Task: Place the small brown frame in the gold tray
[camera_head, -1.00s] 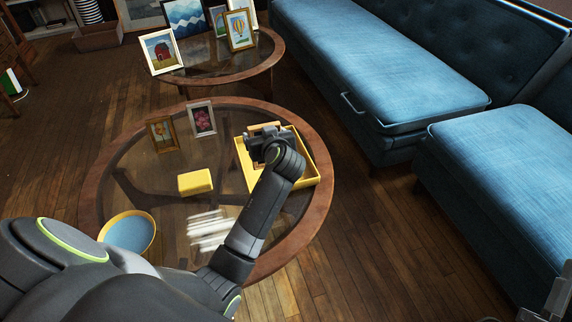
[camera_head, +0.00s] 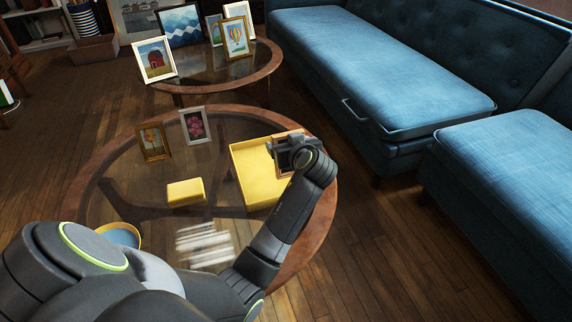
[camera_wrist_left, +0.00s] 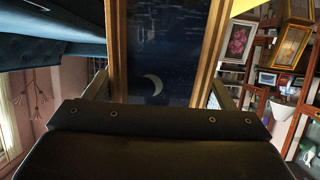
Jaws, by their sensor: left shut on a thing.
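The small brown frame (camera_wrist_left: 208,55) is held in my left gripper (camera_head: 292,152). In the left wrist view it has a wooden border around a dark night picture with a crescent moon, and it fills the space between the fingers. In the head view only parts of its border show behind the gripper, over the right side of the gold tray (camera_head: 240,182). I cannot tell whether the frame touches the tray. The visible left part of the tray's floor is empty. My right gripper is not clearly in view.
The tray is on a round glass table with a wooden rim (camera_head: 105,165). A yellow box (camera_head: 186,192), a flower frame (camera_head: 154,143) and a pink-picture frame (camera_head: 197,126) stand left of it. A blue sofa (camera_head: 390,75) is at right. A second table behind carries several frames.

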